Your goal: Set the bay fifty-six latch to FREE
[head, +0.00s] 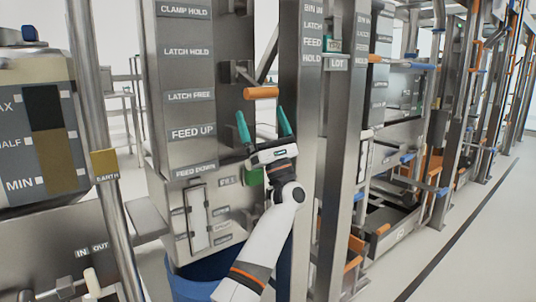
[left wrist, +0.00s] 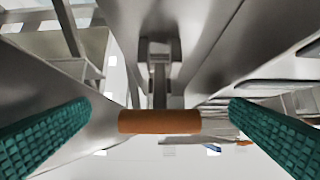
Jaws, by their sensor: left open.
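An orange handle (head: 261,93) is on a lever whose bracket (head: 236,72) is on the steel post. In the picture the handle is about level with the LATCH FREE label (head: 190,96), below the LATCH HOLD label (head: 187,52). No bay number is readable there. My left gripper (head: 262,116) is open and empty, its teal fingers pointing up just below the handle. In the left wrist view, the handle (left wrist: 158,121) appears crosswise between the spread fingers (left wrist: 160,108), with gaps on both sides. Contact is not visible. My right gripper is out of view.
FEED UP (head: 193,132) and FEED DOWN (head: 196,169) labels are lower on the post. A steel upright (head: 307,120) stands close right of my gripper. A blue bin (head: 195,285) is below. A gauge box (head: 35,130) is at left. Open floor (head: 480,240) is at right.

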